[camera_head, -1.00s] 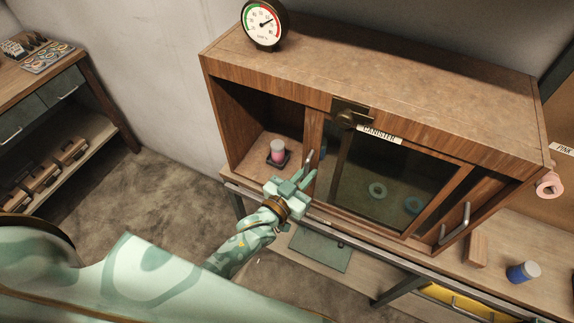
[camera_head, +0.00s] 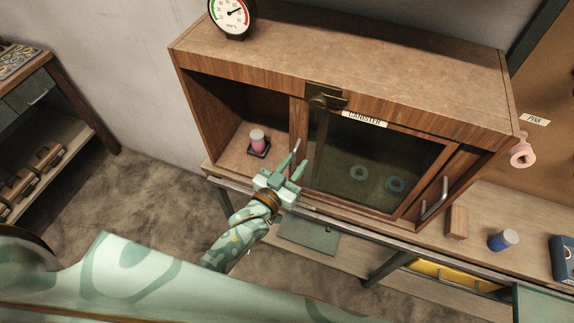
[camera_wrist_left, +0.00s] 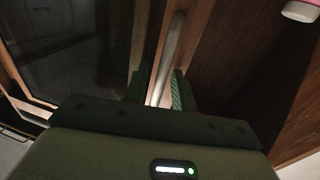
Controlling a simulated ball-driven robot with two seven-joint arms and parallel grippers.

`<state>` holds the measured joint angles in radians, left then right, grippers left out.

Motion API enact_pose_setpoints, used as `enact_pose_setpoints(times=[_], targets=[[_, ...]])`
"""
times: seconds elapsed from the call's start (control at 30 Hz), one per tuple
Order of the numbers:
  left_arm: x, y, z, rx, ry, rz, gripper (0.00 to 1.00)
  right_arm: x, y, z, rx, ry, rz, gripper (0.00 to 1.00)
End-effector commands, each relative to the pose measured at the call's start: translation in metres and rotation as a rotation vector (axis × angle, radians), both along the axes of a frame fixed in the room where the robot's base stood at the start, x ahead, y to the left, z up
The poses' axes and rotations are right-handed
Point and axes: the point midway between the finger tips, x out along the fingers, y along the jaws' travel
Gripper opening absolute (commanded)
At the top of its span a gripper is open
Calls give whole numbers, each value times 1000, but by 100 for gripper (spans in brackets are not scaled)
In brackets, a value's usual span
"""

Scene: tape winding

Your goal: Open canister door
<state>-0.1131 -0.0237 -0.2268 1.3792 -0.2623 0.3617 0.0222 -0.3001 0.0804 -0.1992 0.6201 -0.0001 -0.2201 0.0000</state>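The canister door (camera_head: 372,165) is a glass pane in a wooden frame, below a CANISTER label (camera_head: 365,119). It covers the middle of the cabinet, and the left compartment stands open. A metal handle (camera_head: 296,146) is at its left edge. My left gripper (camera_head: 293,165) is at this handle. In the left wrist view the handle (camera_wrist_left: 172,45) passes between my left gripper's two fingers (camera_wrist_left: 160,85), which look apart, with the handle close to the right finger. Contact is hard to judge. My right gripper is not in view.
A pink-and-white jar (camera_head: 257,140) stands in the left compartment (camera_head: 232,158). A brass latch (camera_head: 322,98) is above the door. A second handle (camera_head: 434,200) is at right. Two rings (camera_head: 358,173) show behind the glass. A blue jar (camera_head: 502,240) and a wooden block (camera_head: 457,222) stand at right.

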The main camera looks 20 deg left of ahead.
Motion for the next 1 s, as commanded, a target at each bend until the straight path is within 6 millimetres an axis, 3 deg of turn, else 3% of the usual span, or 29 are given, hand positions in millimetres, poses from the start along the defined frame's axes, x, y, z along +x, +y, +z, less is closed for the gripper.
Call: enact_pose_setpoints(times=[0.17,0.6,0.8,1.0], targets=[[-23,6,-1,1,4,0,26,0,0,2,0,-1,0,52],[-131,36,-1,1,3,-1,26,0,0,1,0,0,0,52],[-153,43,-1,0,1,-1,26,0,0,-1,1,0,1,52],[-156,44,0,0,0,-1,26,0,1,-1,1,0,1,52]])
